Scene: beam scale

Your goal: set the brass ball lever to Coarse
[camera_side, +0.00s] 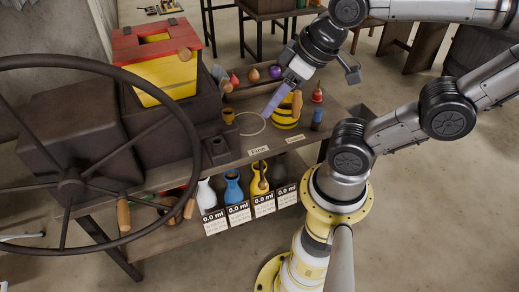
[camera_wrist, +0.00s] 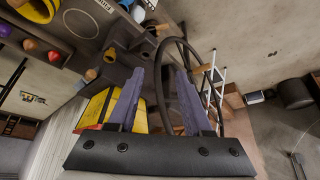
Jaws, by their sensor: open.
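The brass ball lever (camera_side: 262,184) appears to hang below the front edge of the bench in the side view, under the label reading Fine (camera_side: 258,151) and in front of the yellow vase. A second label (camera_side: 295,139), too small to read surely, sits to its right. My gripper (camera_side: 267,112) is above the bench top, behind and above the labels, apart from the lever. In the wrist view its two purple fingers (camera_wrist: 161,75) are spread with nothing between them. I cannot make out the lever surely in the wrist view.
A large dark handwheel (camera_side: 70,188) and a red-and-yellow hopper (camera_side: 160,65) stand at left. A striped yellow pot (camera_side: 286,112) and a small blue object (camera_side: 317,119) stand right of my gripper. Several vases, including a blue one (camera_side: 233,187), line the lower shelf behind price-like cards.

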